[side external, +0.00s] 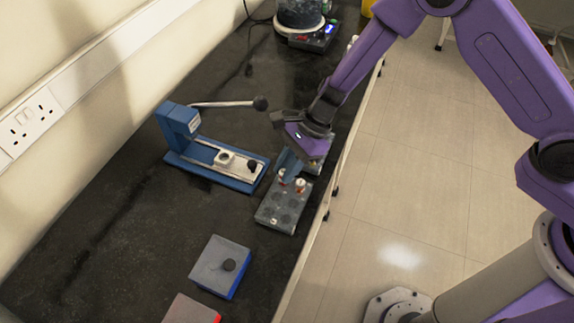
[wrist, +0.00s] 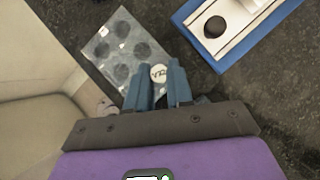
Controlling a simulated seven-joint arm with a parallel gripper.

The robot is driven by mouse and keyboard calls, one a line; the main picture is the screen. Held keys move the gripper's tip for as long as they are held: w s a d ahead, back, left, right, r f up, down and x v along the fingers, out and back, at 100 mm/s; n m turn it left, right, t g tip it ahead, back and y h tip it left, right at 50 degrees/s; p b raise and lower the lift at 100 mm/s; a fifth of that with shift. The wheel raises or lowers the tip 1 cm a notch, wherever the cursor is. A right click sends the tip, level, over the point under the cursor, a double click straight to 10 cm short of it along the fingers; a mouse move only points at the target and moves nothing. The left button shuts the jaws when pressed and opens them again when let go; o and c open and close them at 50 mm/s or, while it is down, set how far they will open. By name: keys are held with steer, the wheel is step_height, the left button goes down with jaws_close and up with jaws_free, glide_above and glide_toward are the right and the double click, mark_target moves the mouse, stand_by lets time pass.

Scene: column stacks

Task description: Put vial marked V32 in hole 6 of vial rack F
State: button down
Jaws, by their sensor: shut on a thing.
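My gripper (side external: 287,167) points down over the back end of a grey rack (side external: 268,216) with dark round holes. Its blue fingers (wrist: 158,88) are shut on a vial with a white round cap (wrist: 158,73). The cap's dark marking looks like V32, seen at an angle. In the side view, the held vial (side external: 282,177) shows below the fingertips; I cannot tell whether its lower end is in a hole. The rack also shows in the wrist view (wrist: 101,45), with several empty holes; its letter and hole numbers are too small to read.
A second white-topped vial (side external: 300,184) stands close right of the held one. A blue press with a lever (side external: 215,165) stands left of the rack. Another grey block (side external: 316,166) lies behind. A blue-sided box (side external: 221,262) stands in front. The bench's right edge is near.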

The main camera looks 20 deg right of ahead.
steer(key=shift+f, duration=0.6)
steer(key=c, duration=0.6)
jaws_free()
steer(key=shift+r, duration=3)
